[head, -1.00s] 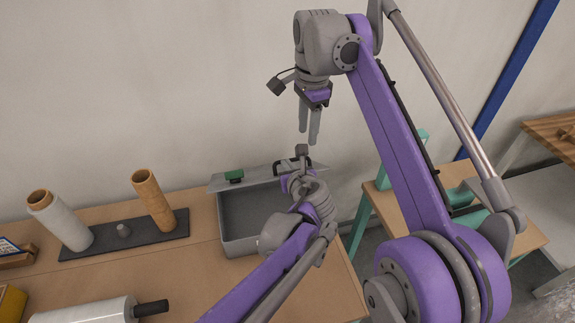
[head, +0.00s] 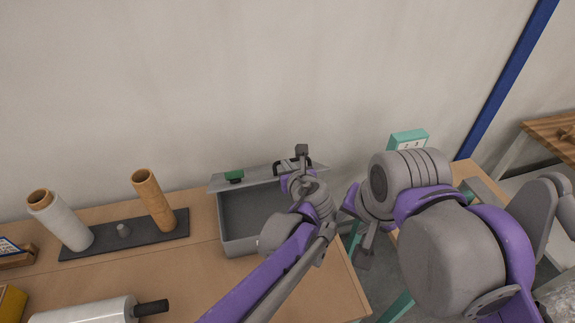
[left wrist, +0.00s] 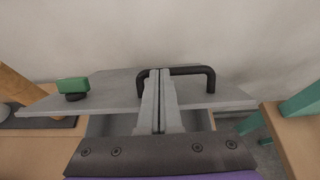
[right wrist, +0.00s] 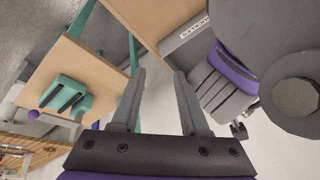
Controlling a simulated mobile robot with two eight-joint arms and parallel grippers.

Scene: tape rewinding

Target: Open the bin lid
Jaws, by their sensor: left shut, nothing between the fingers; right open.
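The grey bin (head: 235,240) stands on the table with its inside showing. Its grey lid (head: 222,182) is raised and tilted at the back; it also shows in the left wrist view (left wrist: 215,100). A black handle (left wrist: 195,71) and a green block on a black knob (left wrist: 73,87) are on the lid. My left gripper (left wrist: 159,74) is shut and empty, its fingertips at the left part of the handle; contact is unclear. My right gripper (right wrist: 158,85) is open and empty, right of the bin; in the head view its fingers are hard to make out.
A dark base (head: 80,250) holds a white roll (head: 65,222) and a brown tube (head: 154,202) left of the bin. A wrapped roll (head: 85,312) lies in front. A teal-legged stand (right wrist: 62,92) is right of the table, across a gap.

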